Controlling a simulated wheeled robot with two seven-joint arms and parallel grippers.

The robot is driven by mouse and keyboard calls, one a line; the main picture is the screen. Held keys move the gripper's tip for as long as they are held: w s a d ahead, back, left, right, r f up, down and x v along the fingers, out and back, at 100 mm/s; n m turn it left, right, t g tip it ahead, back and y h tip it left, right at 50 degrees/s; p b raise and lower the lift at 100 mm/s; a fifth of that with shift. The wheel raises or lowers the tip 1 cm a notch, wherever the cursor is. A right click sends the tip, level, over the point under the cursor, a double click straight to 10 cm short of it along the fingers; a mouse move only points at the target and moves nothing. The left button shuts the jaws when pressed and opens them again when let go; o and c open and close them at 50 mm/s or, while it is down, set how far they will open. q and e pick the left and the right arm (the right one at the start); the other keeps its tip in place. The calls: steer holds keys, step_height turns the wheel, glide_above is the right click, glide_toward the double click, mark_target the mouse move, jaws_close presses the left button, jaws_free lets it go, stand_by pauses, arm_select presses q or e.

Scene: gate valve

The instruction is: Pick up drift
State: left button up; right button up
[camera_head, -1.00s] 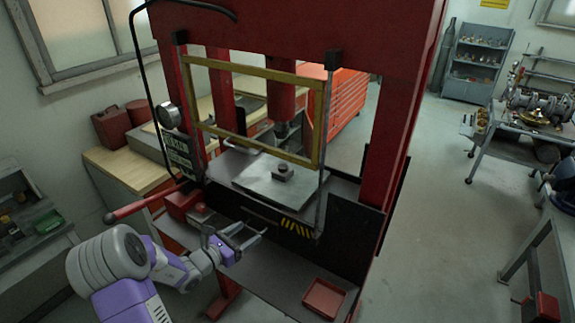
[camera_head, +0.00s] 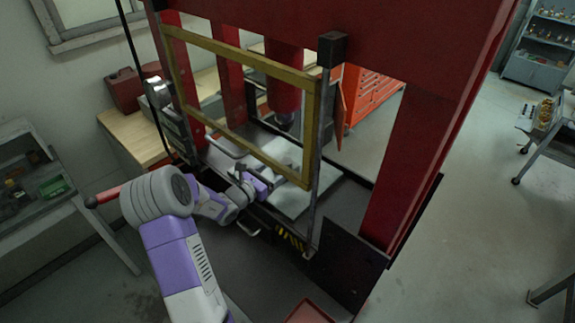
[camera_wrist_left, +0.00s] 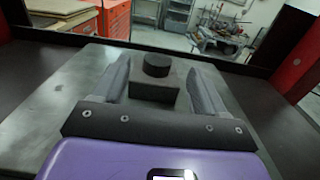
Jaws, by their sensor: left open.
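The drift, a small dark grey block with a round stub on top (camera_wrist_left: 155,85), stands on the press's flat grey plate (camera_wrist_left: 55,105). My left gripper (camera_wrist_left: 158,72) is open, with one finger on each side of the drift. Gaps show between the fingers and the block in the wrist view. In the head view my left arm reaches in under the yellow guard frame (camera_head: 232,140), over the plate (camera_head: 291,204). The drift cannot be made out there behind my wrist and gripper. My right gripper is not in view.
The red press columns (camera_head: 405,165) flank the plate, and the press ram (camera_head: 283,85) hangs above it. A grey guard post (camera_head: 318,165) stands close in front. A red tray (camera_head: 308,314) lies on the front shelf. Open floor (camera_head: 465,215) is at the right.

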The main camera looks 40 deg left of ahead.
arm_select(q)
steer(key=w, duration=0.4)
steer(key=shift+w+d+f, duration=0.1)
steer(key=shift+w, duration=0.05)
jaws_close()
